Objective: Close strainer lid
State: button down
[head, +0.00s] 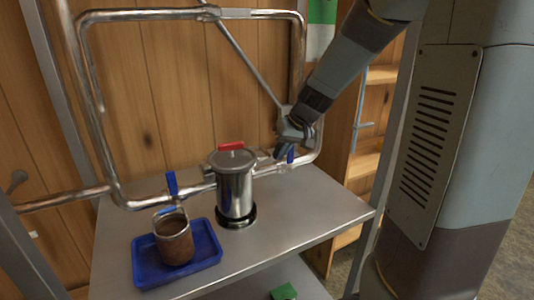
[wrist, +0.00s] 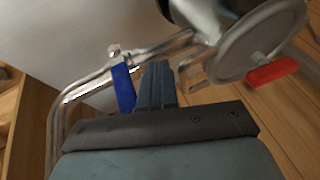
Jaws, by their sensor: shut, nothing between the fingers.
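The strainer (head: 235,193) is an upright steel cylinder on a black base ring on the metal table. Its round grey lid (head: 232,160) with a red handle (head: 231,146) lies across the top. I cannot tell if it is fully seated. In the wrist view the lid (wrist: 258,42) and red handle (wrist: 271,71) show at the upper right, and the strainer body (wrist: 196,14) is partly cut off. My gripper (head: 285,150) is to the right of the strainer, apart from the lid. Its fingers (wrist: 157,85) are together and empty.
Steel pipes (head: 110,150) run behind and beside the strainer. Blue valve handles stand left (head: 171,185) and right (head: 291,155) of it; one shows beside my fingers (wrist: 122,88). A brown-filled cup (head: 174,240) stands in a blue tray (head: 209,249). The table's right front (head: 300,220) is clear.

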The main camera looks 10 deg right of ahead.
jog(key=v, duration=1.4)
jog(key=s+f+t+h, duration=0.1)
jog(key=s+h, duration=0.1)
jog(key=s, duration=0.7)
jog(key=s+a+f+m+h, duration=0.1)
jog(key=s+f+h, duration=0.1)
jog(key=s, duration=0.7)
jog(key=shift+s+a+t, duration=0.25)
jog(key=shift+s+t, duration=0.05)
jog(key=shift+t, duration=0.1)
